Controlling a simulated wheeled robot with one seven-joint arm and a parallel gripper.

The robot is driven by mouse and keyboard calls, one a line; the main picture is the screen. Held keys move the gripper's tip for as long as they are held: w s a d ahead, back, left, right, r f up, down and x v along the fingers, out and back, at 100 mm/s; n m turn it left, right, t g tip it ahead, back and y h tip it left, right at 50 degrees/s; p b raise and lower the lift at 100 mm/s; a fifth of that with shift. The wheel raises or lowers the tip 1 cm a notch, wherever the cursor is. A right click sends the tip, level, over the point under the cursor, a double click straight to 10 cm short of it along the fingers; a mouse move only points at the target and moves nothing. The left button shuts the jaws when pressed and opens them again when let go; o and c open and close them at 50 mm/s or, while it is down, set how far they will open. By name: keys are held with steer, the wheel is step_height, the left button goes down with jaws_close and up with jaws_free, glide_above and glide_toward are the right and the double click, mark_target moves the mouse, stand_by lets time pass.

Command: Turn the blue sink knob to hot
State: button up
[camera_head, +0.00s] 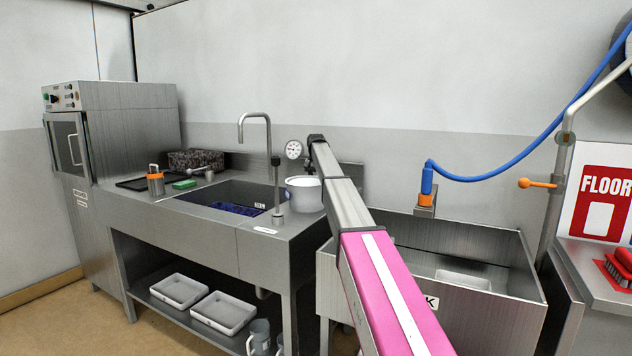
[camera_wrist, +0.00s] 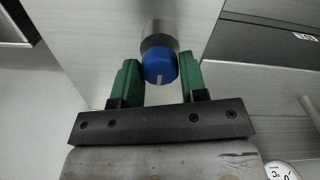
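In the wrist view the blue knob (camera_wrist: 158,66) sits on a short metal stem against a steel surface. A pale pointer mark shows at its lower edge in that picture. My gripper (camera_wrist: 160,72) has one green finger on each side of the knob. The fingers are very close to the knob's sides; I cannot tell whether they touch or press on it. In the head view my arm reaches toward the back wall behind the sink (camera_head: 195,208). The knob is not visible there, and my fingers cannot be made out.
A round gauge (camera_head: 293,149), a curved faucet (camera_head: 255,117) and a whitish pot (camera_head: 304,194) are left of my arm. On the right are a steel basin (camera_head: 500,285), a blue hose (camera_head: 505,170) and an orange-handled valve (camera_head: 538,183). A steel machine (camera_head: 130,125) stands at left.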

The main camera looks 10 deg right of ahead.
steer(key=o, duration=0.3)
steer(key=shift+r, duration=0.1)
step_height(320, 180, up, 11)
stand_by(0.5)
steer(key=shift+f, duration=0.2)
